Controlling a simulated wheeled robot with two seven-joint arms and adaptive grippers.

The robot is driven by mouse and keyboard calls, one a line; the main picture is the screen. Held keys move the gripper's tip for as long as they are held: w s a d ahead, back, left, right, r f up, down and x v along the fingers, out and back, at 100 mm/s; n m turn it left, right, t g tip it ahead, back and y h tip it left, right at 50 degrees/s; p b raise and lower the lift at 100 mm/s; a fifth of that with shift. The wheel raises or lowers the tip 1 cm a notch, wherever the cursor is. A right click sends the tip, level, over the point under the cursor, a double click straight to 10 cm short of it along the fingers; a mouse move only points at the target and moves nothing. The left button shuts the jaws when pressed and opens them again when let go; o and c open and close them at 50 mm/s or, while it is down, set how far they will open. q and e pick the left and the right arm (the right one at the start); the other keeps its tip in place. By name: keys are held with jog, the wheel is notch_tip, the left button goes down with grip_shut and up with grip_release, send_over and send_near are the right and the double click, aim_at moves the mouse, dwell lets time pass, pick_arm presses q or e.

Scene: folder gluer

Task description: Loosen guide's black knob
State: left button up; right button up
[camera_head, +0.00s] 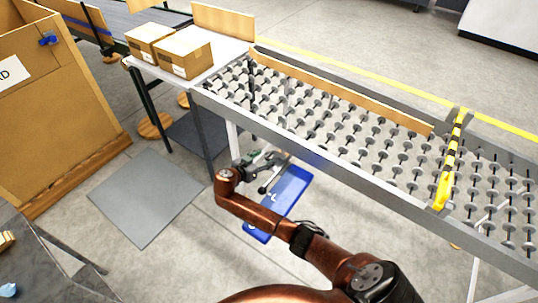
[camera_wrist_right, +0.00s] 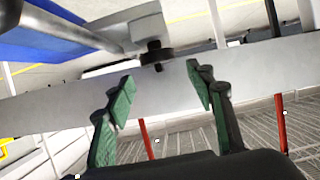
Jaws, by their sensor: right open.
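In the right wrist view, the black knob (camera_wrist_right: 155,57) sits on a short dark stem under a light grey metal bracket (camera_wrist_right: 137,27). My right gripper (camera_wrist_right: 162,84) is open, its two green-padded fingers spread on either side below the knob. The knob lies beyond the fingertips, roughly centred between them, and I see no contact. In the head view, my right gripper (camera_head: 264,162) is beside the near side of the roller table, above a blue panel. I cannot make out the knob there. My left gripper is not in view.
The roller table (camera_head: 300,150) carries a long wooden rail (camera_head: 340,91) and a yellow-black bar (camera_head: 449,165). Cardboard boxes (camera_head: 186,52) stand at its far left end. The blue panel (camera_head: 286,197) is low beneath the gripper. Open floor lies left, with a grey mat (camera_head: 146,196).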

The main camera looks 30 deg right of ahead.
aim_at(268, 154)
jog(key=shift+x, duration=2.2)
jog(key=shift+a+f, duration=0.1)
jog(key=shift+c, duration=0.3)
jog(key=c, duration=1.1)
